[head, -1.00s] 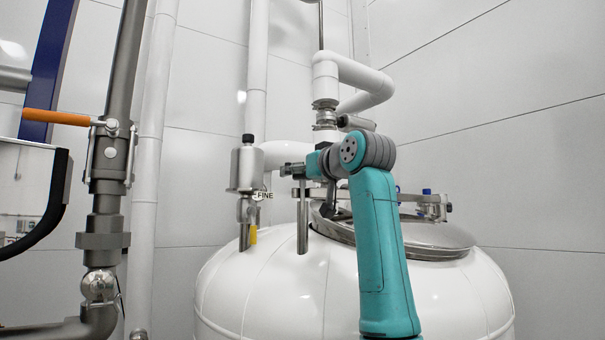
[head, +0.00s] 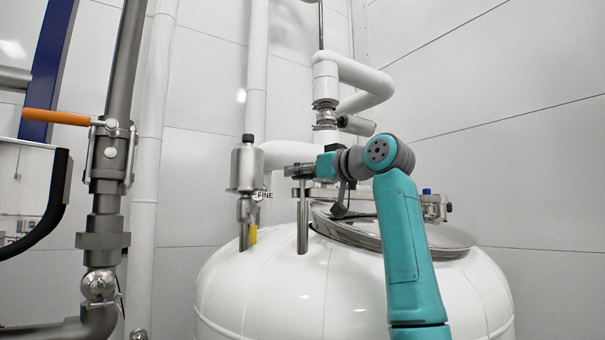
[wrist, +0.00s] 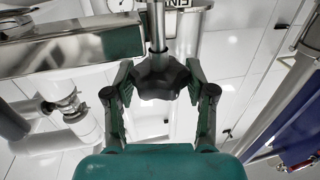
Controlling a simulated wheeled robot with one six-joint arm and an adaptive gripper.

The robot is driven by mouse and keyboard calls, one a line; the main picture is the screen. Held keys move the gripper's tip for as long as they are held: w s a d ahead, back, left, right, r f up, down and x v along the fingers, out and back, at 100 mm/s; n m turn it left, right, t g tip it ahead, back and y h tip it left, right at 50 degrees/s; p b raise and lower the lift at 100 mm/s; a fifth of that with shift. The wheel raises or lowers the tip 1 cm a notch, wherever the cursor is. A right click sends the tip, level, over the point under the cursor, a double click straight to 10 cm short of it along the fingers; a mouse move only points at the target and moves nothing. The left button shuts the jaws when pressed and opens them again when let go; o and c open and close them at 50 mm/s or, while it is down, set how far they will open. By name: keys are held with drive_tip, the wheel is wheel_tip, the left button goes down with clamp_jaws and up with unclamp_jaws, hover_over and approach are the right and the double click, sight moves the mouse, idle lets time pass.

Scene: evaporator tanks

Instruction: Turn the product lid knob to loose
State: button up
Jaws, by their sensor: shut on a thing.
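The product lid knob (wrist: 160,78) is a dark, lobed knob on a metal rod, in the middle of the wrist view. My gripper (wrist: 160,82) has one finger on each side of it and is shut on it. In the head view my gripper (head: 300,170) reaches left from my teal arm, at the top of an upright metal post by the lid's left edge. The knob cannot be made out there. The round metal lid (head: 350,228) sits on top of the white tank (head: 270,290), partly hidden by my arm.
A metal canister fitting (head: 247,168) with a "FINE" tag stands just left of my gripper. White pipes (head: 350,75) rise behind it. A lid clamp (head: 435,206) is right of my arm. A grey pipe with an orange handle (head: 57,117) stands at far left.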

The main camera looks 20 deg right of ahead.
drive_tip(key=n+g+y, duration=0.5)
drive_tip(key=g+y, duration=0.1)
drive_tip(key=shift+n, duration=0.4)
drive_tip(key=shift+g+y, duration=0.4)
drive_tip(key=o, duration=1.2)
drive_tip(key=shift+c, duration=0.2)
drive_tip(key=v, duration=1.2)
